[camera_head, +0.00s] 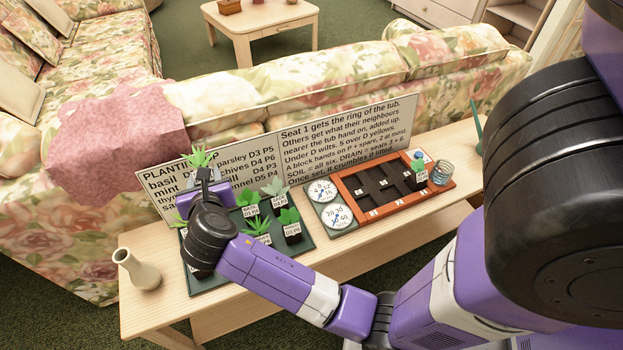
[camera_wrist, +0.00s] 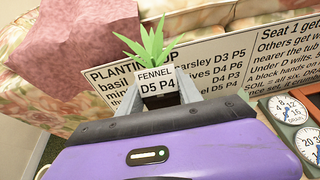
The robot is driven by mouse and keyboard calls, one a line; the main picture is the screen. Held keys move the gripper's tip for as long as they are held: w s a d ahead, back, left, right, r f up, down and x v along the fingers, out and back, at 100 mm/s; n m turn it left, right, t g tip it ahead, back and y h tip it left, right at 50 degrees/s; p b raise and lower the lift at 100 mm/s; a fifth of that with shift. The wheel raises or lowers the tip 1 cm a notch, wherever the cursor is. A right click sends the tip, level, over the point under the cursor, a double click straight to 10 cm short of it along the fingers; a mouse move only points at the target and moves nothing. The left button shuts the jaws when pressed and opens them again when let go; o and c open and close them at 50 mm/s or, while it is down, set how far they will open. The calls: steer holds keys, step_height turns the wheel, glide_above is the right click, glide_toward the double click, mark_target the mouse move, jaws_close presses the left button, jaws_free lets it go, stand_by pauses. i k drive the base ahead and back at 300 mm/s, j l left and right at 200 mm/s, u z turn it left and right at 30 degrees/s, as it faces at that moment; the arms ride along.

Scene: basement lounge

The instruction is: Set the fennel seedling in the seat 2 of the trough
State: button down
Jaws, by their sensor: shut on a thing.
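My gripper (camera_head: 203,177) is shut on the fennel seedling (camera_head: 199,157), holding it upright above the left end of the seedling tray. In the wrist view, the fennel seedling (camera_wrist: 148,48) has narrow green leaves, a dark block and a label reading FENNEL D5 P4, between the fingers (camera_wrist: 160,98). The trough (camera_head: 345,188) is a red-brown frame with dark seats, well to the right of my gripper. One seedling (camera_head: 418,168) stands at its right end. The small number plates on the trough are too small to read surely, so I cannot tell which is seat 2.
The green tray (camera_head: 215,283) holds several other labelled seedlings. Two dials (camera_head: 322,191) are left of the trough. A wire-like coil or glass (camera_head: 442,172) is at its right end. A sign board (camera_head: 345,135) stands behind. A pale vase (camera_head: 135,268) is front left.

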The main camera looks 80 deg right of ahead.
mark_target(391, 196)
steer(key=k+l, duration=0.6)
steer(key=k, duration=0.15)
steer(key=k+l, duration=0.6)
steer(key=k, duration=0.15)
